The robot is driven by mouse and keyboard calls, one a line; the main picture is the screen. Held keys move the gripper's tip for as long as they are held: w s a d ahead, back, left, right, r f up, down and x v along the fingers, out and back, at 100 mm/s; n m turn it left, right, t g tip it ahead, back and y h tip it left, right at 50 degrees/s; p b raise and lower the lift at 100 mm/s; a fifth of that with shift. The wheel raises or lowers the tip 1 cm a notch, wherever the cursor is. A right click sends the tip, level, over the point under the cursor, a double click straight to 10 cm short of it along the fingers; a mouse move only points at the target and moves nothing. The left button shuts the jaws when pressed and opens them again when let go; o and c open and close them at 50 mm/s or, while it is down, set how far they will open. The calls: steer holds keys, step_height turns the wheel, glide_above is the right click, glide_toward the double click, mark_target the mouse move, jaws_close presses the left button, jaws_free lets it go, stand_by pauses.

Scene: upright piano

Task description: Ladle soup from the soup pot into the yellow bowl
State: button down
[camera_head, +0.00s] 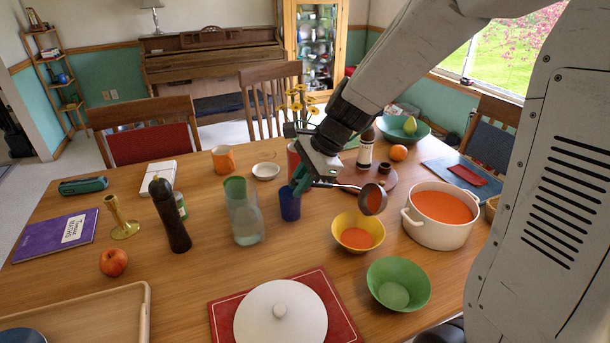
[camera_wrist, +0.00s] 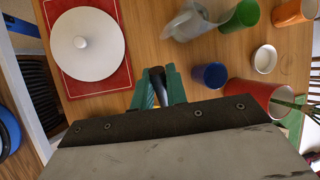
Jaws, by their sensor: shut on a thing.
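My gripper (camera_head: 304,182) is shut on the handle of a metal ladle (camera_head: 373,199). The ladle's bowl hangs tilted above the yellow bowl (camera_head: 352,240), apart from it. Orange-red soup lies in the bottom of the yellow bowl. The white soup pot (camera_head: 424,231), with orange soup inside, stands to the right of the yellow bowl. In the wrist view my gripper (camera_wrist: 158,82) shows its green fingers closed around the dark ladle handle; the ladle's scoop is not seen there.
A green bowl (camera_head: 399,284) stands in front of the yellow bowl. A white lid (camera_head: 281,316) lies on a red mat (camera_head: 226,322). A blue cup (camera_head: 289,205) and a clear pitcher (camera_head: 244,214) stand just left of the ladle. A round board (camera_head: 379,176) with a shaker is behind.

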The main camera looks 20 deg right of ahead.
steer(key=a+f+h, duration=0.3)
steer(key=f, duration=0.2)
steer(key=shift+a+f+n+h, duration=0.2)
steer(key=shift+f+n+h, duration=0.1)
steer(key=shift+f, duration=0.05)
stand_by(0.3)
stand_by(1.4)
